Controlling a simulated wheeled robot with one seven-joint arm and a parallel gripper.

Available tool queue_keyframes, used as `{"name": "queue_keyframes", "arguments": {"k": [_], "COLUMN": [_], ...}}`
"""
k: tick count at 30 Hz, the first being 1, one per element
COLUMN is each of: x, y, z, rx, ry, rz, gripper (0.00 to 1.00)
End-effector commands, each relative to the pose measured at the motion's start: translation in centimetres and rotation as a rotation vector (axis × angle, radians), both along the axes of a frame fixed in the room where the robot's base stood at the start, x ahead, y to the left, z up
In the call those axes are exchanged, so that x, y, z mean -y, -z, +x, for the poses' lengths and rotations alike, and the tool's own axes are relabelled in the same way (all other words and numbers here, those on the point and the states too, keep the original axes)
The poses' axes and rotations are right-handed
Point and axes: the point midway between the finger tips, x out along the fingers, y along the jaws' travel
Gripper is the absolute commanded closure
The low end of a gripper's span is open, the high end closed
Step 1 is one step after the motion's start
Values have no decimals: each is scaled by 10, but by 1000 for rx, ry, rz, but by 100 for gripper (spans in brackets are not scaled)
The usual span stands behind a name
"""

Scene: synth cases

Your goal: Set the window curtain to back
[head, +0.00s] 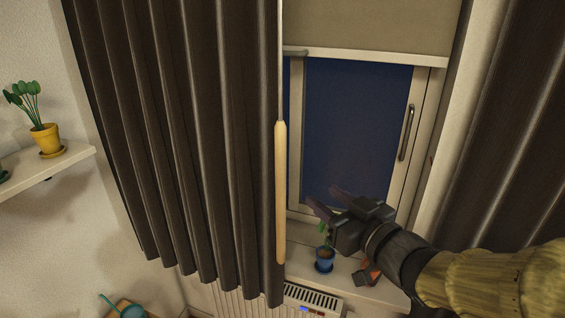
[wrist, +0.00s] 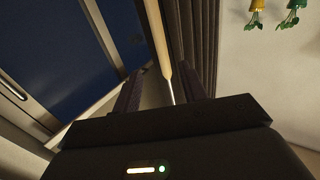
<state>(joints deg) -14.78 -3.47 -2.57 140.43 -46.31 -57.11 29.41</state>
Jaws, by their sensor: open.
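A dark pleated curtain (head: 190,130) hangs on the left and covers the left part of the window (head: 355,130). A pale wooden pull rod (head: 280,190) hangs on a thin cord at its right edge. A second dark curtain (head: 515,150) hangs at the far right. My gripper (head: 325,199) is open and empty, in front of the window to the right of the rod. In the wrist view the rod (wrist: 157,38) and its thin cord run between the two fingers (wrist: 168,92), with the curtain (wrist: 195,40) behind; I cannot tell whether the rod is within reach.
The windowsill below holds a blue pot with a plant (head: 324,260) and a small orange-red object (head: 369,275), close under my gripper. A radiator (head: 315,297) is below. A shelf (head: 60,165) with a yellow potted plant (head: 45,138) is on the left wall. A roller blind (head: 375,25) covers the window's top.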

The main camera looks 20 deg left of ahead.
Motion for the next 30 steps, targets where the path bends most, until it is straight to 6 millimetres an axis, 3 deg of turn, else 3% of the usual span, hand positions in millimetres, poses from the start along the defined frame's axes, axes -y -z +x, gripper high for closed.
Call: {"name": "queue_keyframes", "arguments": {"k": [30], "x": [-118], "y": [-2], "z": [100], "rx": [-1], "ry": [0], "rz": [-2], "gripper": [58]}}
